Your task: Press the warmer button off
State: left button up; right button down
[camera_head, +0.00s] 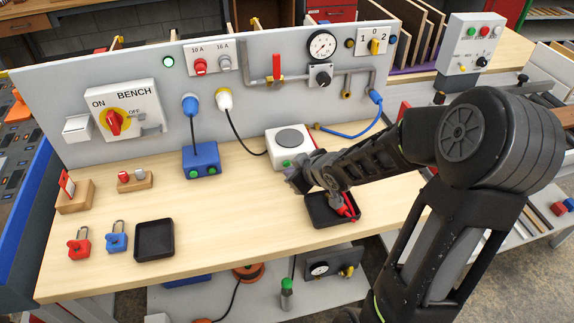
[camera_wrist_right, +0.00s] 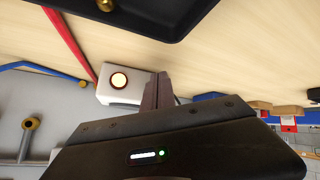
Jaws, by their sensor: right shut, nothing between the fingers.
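The warmer is a white box (camera_head: 291,150) with a round grey plate (camera_head: 290,138) on top, standing on the bench against the panel. A small green button (camera_head: 286,163) shows low on its front in the head view. In the right wrist view the white box (camera_wrist_right: 112,95) has a round, pale-lit spot with a dark rim (camera_wrist_right: 119,80). My right gripper (camera_head: 293,180) is just in front of the warmer, its fingers (camera_wrist_right: 157,92) shut and empty. In the wrist view they overlap the box's edge; I cannot tell whether they touch. My left gripper is not in view.
A black tray (camera_head: 318,220) with red items lies under my right forearm. A blue box (camera_head: 201,160) with green buttons stands left of the warmer. A blue hose (camera_head: 350,134) runs behind. Padlocks (camera_head: 79,243) and another black tray (camera_head: 154,240) lie at left. The bench middle is clear.

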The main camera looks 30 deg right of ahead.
jog(key=shift+w, duration=0.1)
jog(key=shift+w+d, duration=0.15)
jog(key=shift+w, duration=0.2)
jog(key=shift+s, duration=0.1)
dwell(0.4)
jog(key=shift+s+a, duration=0.2)
jog(key=shift+s, duration=0.15)
jog(key=shift+s+a, duration=0.3)
jog(key=shift+s, duration=0.65)
jog(key=shift+s+a, duration=0.35)
jog(key=shift+s, duration=0.55)
jog(key=shift+s+a, duration=0.3)
jog(key=shift+s, duration=0.65)
